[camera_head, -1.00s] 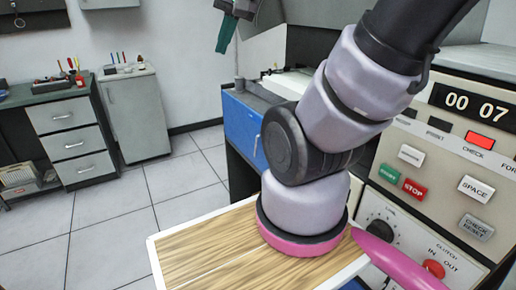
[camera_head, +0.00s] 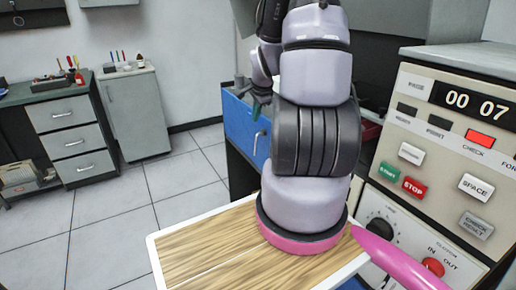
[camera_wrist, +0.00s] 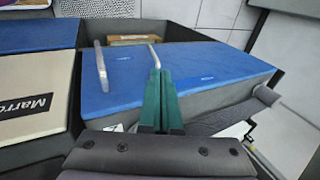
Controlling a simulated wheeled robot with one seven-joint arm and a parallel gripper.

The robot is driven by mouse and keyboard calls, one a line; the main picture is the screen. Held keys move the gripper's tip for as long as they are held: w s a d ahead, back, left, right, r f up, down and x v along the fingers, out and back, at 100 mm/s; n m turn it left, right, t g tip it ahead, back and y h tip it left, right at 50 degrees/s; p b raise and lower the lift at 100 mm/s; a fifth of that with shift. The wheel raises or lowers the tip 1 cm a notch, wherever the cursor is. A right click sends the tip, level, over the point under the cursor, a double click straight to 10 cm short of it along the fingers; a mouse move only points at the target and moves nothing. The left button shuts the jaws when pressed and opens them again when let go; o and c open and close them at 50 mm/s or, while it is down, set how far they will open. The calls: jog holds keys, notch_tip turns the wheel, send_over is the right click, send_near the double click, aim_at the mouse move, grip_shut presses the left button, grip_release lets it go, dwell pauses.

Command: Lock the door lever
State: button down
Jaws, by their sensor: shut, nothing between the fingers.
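A blue panel (camera_wrist: 205,68) fills the middle of the wrist view. Two silver metal bars show on it: a handle (camera_wrist: 101,66) on the left and a thinner lever (camera_wrist: 154,56) right at my fingertips. My gripper (camera_wrist: 160,74) has dark green fingers, shut together and empty. Its tips are close to the thin lever's lower end; I cannot tell if they touch it. In the head view the blue panel (camera_head: 238,125) is on the cabinet behind my arm, with a silver handle (camera_head: 257,142). My gripper (camera_head: 256,108) is beside it, partly hidden by my arm.
A control panel (camera_head: 450,150) with buttons and a dial stands close at the right. A drawer unit (camera_head: 70,130) and a grey cabinet (camera_head: 135,112) stand far left. The tiled floor (camera_head: 110,215) between is clear. A cream box marked "Marro" (camera_wrist: 32,98) is left in the wrist view.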

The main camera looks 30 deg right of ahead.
aim_at(262, 133)
jog(key=f+m, duration=0.1)
jog(key=f, duration=0.1)
jog(key=d+f+m, duration=0.1)
jog(key=f, duration=0.2)
jog(key=d+f+m, duration=0.1)
jog(key=f, duration=0.1)
jog(key=shift+s+d+f, duration=0.15)
jog(key=shift+s+f, duration=0.05)
jog(key=shift+s, duration=0.15)
jog(key=shift+f, duration=0.1)
jog(key=x, duration=0.9)
jog(key=shift+w+f, duration=0.25)
jog(key=shift+f, duration=0.1)
